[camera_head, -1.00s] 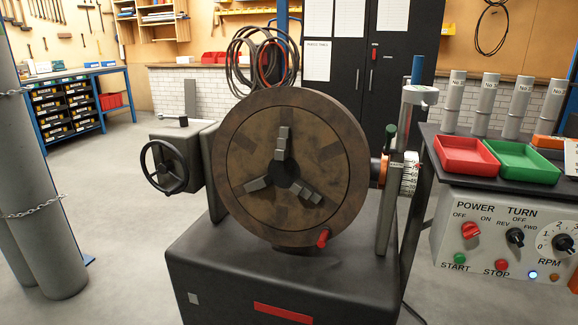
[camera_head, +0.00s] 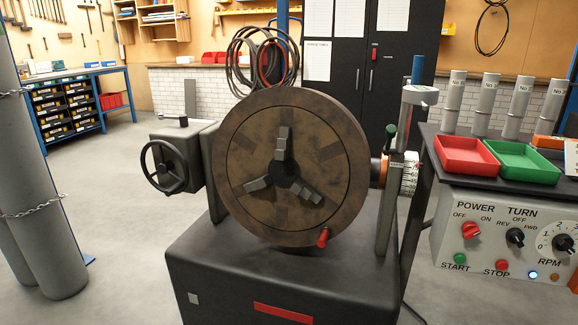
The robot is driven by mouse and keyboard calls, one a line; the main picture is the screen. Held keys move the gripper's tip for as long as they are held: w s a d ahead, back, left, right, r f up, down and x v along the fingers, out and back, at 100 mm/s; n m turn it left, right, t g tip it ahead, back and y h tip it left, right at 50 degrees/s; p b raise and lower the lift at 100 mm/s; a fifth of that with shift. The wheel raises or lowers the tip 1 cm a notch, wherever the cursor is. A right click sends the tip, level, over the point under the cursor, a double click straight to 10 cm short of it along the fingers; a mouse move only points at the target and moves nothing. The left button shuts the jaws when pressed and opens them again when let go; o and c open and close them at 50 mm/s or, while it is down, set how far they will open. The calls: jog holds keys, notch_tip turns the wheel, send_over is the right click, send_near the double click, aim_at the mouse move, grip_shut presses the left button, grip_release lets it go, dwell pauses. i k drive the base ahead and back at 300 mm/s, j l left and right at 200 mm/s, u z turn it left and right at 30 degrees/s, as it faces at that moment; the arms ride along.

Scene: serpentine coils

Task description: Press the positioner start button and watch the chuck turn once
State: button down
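The round brown chuck (camera_head: 250,200) faces me on the dark positioner base (camera_head: 225,275). Its three grey jaws (camera_head: 282,150) stand around a dark centre hole, one pointing up and the others to the lower left and lower right. A red handle (camera_head: 323,237) sits at its lower right rim. The control panel (camera_head: 445,225) is at the right. It bears the green start button (camera_head: 460,258), the red stop button (camera_head: 502,265), a red power knob (camera_head: 471,230), a black turn knob (camera_head: 515,237) and an RPM dial (camera_head: 563,243). A blue light (camera_head: 533,274) is lit. My gripper is not in view.
A red tray (camera_head: 466,157) and a green tray (camera_head: 522,163) stand above the panel, with several grey tubes (camera_head: 485,105) behind. A black handwheel (camera_head: 168,167) is left of the chuck. Chained grey cylinders (camera_head: 40,220) stand far left. The floor (camera_head: 110,215) between is clear.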

aim_at(460, 258)
jog(key=k+l+z, duration=0.15)
jog(key=l+z, duration=0.2)
jog(key=l, duration=0.4)
jog(key=k+l+z, duration=0.1)
jog(key=l+z, duration=0.25)
jog(key=l, duration=0.4)
jog(key=l+z, duration=0.35)
jog(key=l, duration=0.4)
jog(key=i+j, duration=0.35)
jog(key=j, duration=0.15)
